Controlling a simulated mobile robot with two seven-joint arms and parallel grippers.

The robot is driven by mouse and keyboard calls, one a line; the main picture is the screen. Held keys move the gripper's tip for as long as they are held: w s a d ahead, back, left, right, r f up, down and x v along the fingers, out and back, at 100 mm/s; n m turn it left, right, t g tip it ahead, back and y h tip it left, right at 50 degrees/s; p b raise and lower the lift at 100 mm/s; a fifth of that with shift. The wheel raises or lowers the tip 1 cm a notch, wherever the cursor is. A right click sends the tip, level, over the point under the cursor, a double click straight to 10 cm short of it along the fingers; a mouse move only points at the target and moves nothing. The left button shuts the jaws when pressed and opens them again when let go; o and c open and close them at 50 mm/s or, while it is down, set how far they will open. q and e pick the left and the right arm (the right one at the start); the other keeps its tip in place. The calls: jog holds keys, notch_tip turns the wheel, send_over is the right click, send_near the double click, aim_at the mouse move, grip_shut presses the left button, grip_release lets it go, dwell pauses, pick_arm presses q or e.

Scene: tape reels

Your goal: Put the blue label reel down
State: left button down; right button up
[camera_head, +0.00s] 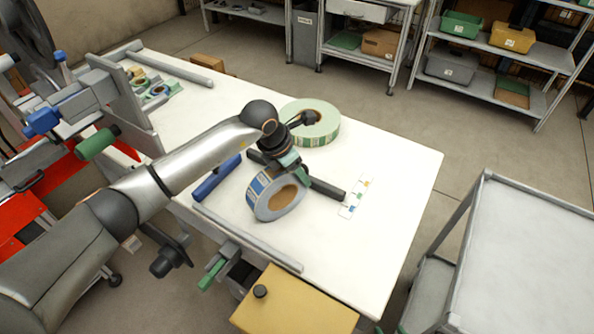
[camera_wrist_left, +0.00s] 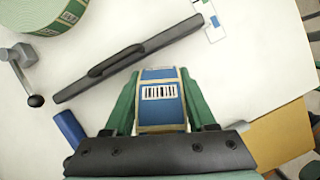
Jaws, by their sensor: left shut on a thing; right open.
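The blue label reel (camera_head: 263,207) is a pale ring with a brown core and a blue-and-white printed rim. It stands tilted on edge over the white table (camera_head: 400,200). My left gripper (camera_head: 288,170) is shut on it from above. In the left wrist view the green fingers of my left gripper (camera_wrist_left: 158,88) lie on either side of the reel (camera_wrist_left: 161,115), with its barcode label facing the camera. I cannot tell whether the reel's lower edge touches the table. No right gripper shows in either view.
A larger green-label reel (camera_head: 322,132) lies flat behind the gripper. A black bar (camera_head: 327,189) is beside the held reel, with a label strip (camera_head: 356,196) to its right. A blue roller (camera_head: 216,179) lies left. The table's right part is clear.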

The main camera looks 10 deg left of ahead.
pick_arm(q)
jog(key=c, duration=0.7)
grip_release()
jog(key=shift+f, duration=0.2)
jog(key=o, duration=0.5)
jog(key=shift+r, duration=0.1)
jog(key=shift+r, duration=0.2)
jog(key=v, duration=1.2)
jog(key=shift+f, duration=0.15)
